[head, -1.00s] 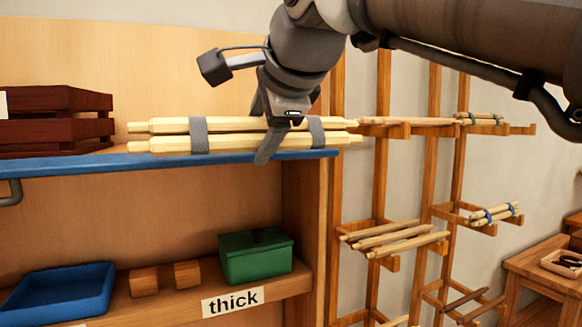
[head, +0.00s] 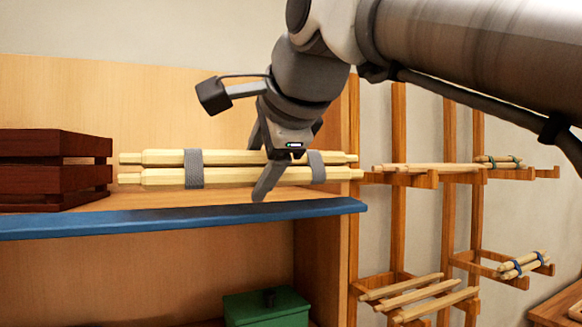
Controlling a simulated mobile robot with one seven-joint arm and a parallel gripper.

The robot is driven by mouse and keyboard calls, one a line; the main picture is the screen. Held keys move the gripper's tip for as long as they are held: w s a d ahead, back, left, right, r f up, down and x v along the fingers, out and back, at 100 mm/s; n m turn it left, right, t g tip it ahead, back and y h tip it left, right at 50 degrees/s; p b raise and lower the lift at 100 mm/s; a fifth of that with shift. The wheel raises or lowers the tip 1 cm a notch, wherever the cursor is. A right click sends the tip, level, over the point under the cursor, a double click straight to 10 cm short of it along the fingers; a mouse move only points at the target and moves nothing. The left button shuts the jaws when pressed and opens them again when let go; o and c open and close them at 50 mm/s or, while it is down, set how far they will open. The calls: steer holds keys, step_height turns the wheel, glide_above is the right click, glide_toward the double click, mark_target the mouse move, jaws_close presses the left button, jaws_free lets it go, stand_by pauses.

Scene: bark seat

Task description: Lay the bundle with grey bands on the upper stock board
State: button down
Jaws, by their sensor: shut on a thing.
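The bundle with grey bands (head: 230,178) is pale wooden spindles lying level, tied by two grey bands. My gripper (head: 264,170) is shut around it between the bands, one finger in front and the other mostly hidden behind. The blue-edged upper board (head: 180,222) of the cabinet lies below the bundle in the picture. A strip of bare wood shows between the bundle and the blue edge; I cannot tell whether they touch. The bundle's right end reaches near the cabinet's right side.
A dark red slatted crate (head: 50,178) stands on the board at left, close to the bundle's left end. A green box (head: 266,308) is on the shelf below. A wooden rack (head: 398,215) at right holds loose spindles (head: 420,296) and a blue-banded bundle (head: 523,264).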

steer(key=shift+w+a+r+p, duration=0.1)
steer(key=shift+w+a+p, duration=0.65)
steer(key=shift+w, duration=0.85)
steer(key=shift+w+a+f+p, duration=0.1)
steer(key=shift+w+a+p, duration=0.6)
steer(key=shift+w, duration=0.95)
steer(key=shift+w+a+r+p, duration=0.1)
steer(key=shift+w+a+p, duration=0.65)
steer(key=shift+w, duration=0.85)
steer(key=shift+w+a+p, duration=0.7)
steer(key=shift+w+p, duration=0.05)
steer(key=shift+w, duration=0.55)
steer(key=shift+w+a+p, duration=0.65)
steer(key=shift+w+p, duration=0.15)
steer(key=shift+w, duration=0.45)
steer(key=shift+w+a+p, duration=0.7)
steer(key=shift+w+p, duration=0.05)
steer(key=shift+w, duration=0.55)
steer(key=shift+s+d+f+b, duration=0.1)
steer(key=shift+s+f+b, duration=0.05)
steer(key=shift+f+b, duration=1.9)
steer(key=shift+f, duration=0.2)
jaws_free()
steer(key=r+b+v, duration=0.1)
steer(key=b+v, duration=0.1)
steer(key=v, duration=1.7)
steer(key=shift+w, duration=0.3)
